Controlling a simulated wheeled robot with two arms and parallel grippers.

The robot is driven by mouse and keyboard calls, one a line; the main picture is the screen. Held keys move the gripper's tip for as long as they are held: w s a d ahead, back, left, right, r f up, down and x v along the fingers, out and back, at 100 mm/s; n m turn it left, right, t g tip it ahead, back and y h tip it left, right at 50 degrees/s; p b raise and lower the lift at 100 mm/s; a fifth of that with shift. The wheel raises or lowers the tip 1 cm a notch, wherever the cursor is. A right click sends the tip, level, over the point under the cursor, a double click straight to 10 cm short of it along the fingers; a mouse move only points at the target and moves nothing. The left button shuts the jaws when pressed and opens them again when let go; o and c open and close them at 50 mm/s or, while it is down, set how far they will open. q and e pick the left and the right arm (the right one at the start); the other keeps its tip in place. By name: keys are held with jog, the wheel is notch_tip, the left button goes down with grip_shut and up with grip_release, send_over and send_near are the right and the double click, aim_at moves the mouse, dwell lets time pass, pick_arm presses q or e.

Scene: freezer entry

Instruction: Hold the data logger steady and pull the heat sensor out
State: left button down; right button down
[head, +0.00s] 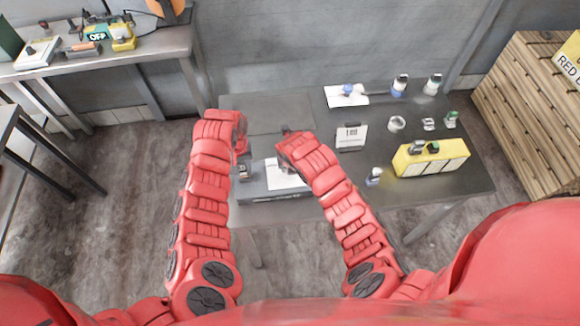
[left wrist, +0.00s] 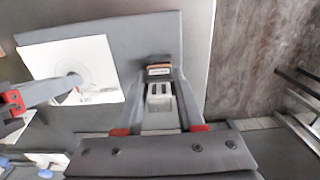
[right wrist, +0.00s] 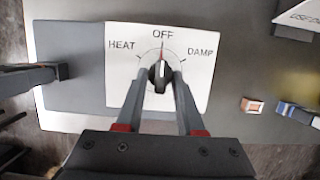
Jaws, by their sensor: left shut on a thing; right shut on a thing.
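The data logger seems to be the grey slab (head: 262,190) with a white dial plate (right wrist: 125,75) marked HEAT, OFF and DAMP; no name on it confirms this. My right gripper (right wrist: 163,82) is shut on the plate's black knob (right wrist: 159,74), whose red mark points to OFF. My left gripper (left wrist: 160,88) is shut on a small grey-white block with a black and orange end (left wrist: 159,71), at the slab's other end; this may be the heat sensor. In the head view it shows as a small dark part (head: 245,171). Whether it is seated or free, I cannot tell.
A grey mat (head: 280,113) lies clear behind the slab. A wooden crate (head: 525,90) stands at right.

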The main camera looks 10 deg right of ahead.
aim_at(241, 163)
pick_arm(q)
jog(key=shift+r, duration=0.5)
dwell(0.6)
jog(key=shift+r, duration=2.7)
pick_arm(e)
grip_release()
jog(key=shift+r, duration=0.2)
pick_arm(q)
jog(key=shift+r+p, duration=1.05)
pick_arm(e)
jog(key=v, duration=0.6)
jog(key=shift+s+r, duration=0.15)
jog(key=shift+r, duration=0.15)
